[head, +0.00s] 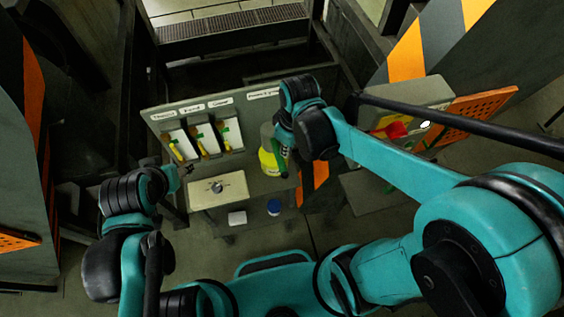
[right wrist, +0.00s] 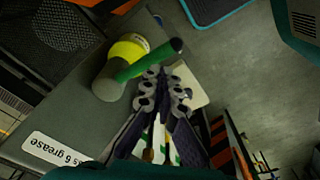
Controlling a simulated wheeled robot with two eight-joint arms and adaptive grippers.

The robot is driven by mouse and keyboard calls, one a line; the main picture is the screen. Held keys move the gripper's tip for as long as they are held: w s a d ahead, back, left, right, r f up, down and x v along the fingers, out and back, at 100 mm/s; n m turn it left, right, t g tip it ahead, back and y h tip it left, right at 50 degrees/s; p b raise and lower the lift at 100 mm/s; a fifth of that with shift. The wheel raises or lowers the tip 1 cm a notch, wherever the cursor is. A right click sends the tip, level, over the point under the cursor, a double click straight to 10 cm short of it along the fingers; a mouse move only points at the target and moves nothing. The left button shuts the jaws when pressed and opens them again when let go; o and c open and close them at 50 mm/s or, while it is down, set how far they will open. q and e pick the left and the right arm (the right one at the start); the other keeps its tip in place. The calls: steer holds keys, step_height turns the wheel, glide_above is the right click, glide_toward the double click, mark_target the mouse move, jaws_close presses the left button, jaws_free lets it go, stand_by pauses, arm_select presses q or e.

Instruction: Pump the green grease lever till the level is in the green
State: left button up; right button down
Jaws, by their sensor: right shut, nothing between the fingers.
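The green grease lever (right wrist: 150,60) is a thick green bar in the right wrist view. It slants up to the right across the yellow-green and grey grease pot (right wrist: 127,50). The pot (head: 268,158) also shows in the head view, left of my right wrist, which partly hides it. My right gripper (right wrist: 162,84) is shut and empty, with its fingertips close to the lever; I cannot tell whether they touch it. The level reading is too small to make out. My left gripper (head: 188,170) is small and dark near the grey box; its jaw state is unclear.
A grey panel (head: 160,119) holds several gauge slots with yellow and green parts. A pale box with a knob (head: 217,190) stands below it. At right is a grey control box (head: 412,96) with a red part. A white label (right wrist: 58,150) reads "6 grease".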

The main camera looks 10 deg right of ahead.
mark_target(283, 165)
steer(key=shift+w+a+f+b, duration=0.15)
steer(key=shift+f+b, duration=1.3)
steer(key=shift+f, duration=0.3)
steer(key=shift+w+a+f+b, duration=0.1)
steer(key=shift+w+f+b, duration=0.05)
steer(key=shift+f+b, duration=1.45)
steer(key=shift+f, duration=0.2)
